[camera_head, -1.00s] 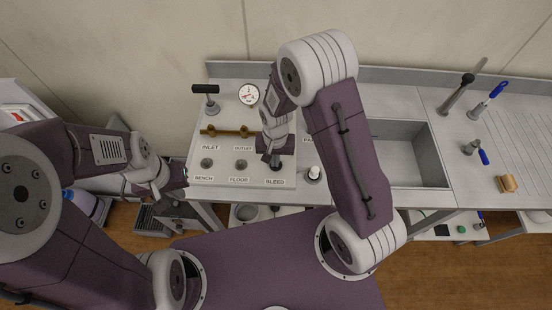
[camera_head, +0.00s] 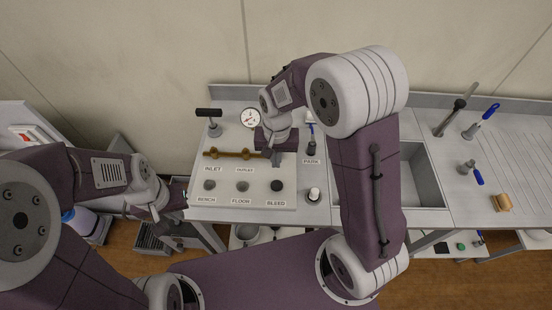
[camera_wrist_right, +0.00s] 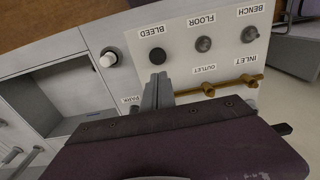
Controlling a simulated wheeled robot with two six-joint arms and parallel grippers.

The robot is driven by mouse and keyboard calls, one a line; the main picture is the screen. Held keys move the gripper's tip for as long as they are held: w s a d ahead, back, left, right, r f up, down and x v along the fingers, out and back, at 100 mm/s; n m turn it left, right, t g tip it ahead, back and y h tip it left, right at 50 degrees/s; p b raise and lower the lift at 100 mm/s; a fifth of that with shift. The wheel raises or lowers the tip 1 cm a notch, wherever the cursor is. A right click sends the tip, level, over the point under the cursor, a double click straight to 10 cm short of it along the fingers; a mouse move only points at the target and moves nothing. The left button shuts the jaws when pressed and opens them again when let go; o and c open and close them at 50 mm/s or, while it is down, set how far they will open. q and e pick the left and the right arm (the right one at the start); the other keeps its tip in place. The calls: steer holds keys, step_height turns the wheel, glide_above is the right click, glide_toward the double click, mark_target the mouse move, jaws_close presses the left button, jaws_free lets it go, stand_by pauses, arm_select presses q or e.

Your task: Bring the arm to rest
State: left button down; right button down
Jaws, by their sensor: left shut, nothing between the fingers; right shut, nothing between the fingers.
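My right gripper (camera_head: 276,158) is above the valve panel, near the right end of the brass pipe and behind the BLEED knob. In the right wrist view its fingers (camera_wrist_right: 158,88) are together and empty, pointing toward the dark BLEED knob (camera_wrist_right: 157,56) with a gap in the picture. My right arm (camera_head: 365,180) is bent over the bench beside the sink. My left gripper (camera_head: 180,197) hangs beside the left edge of the bench, small in the head view, and is shut and empty.
The white panel (camera_head: 225,199) carries knobs, a brass pipe (camera_head: 233,154), a gauge (camera_head: 250,118) and a black-handled lever (camera_head: 211,125). A white-topped peg (camera_head: 313,195) stands right of it. A sink (camera_head: 415,170) and blue-handled tools (camera_head: 482,121) lie further right.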

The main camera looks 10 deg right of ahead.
steer(key=shift+s+r, duration=0.3)
steer(key=shift+r, duration=0.25)
steer(key=shift+w+f, duration=0.1)
steer(key=shift+w, duration=0.1)
steer(key=s+d+f+n+b, duration=0.1)
steer(key=s+d+f+b, duration=0.1)
steer(key=s, duration=0.3)
steer(key=s+d+f+n+b, duration=0.2)
steer(key=s+d, duration=0.2)
steer(key=s, duration=0.1)
steer(key=shift+s+d+f+t+b, duration=0.3)
steer(key=shift+d+t+b, duration=0.05)
steer(key=shift+d+t, duration=0.05)
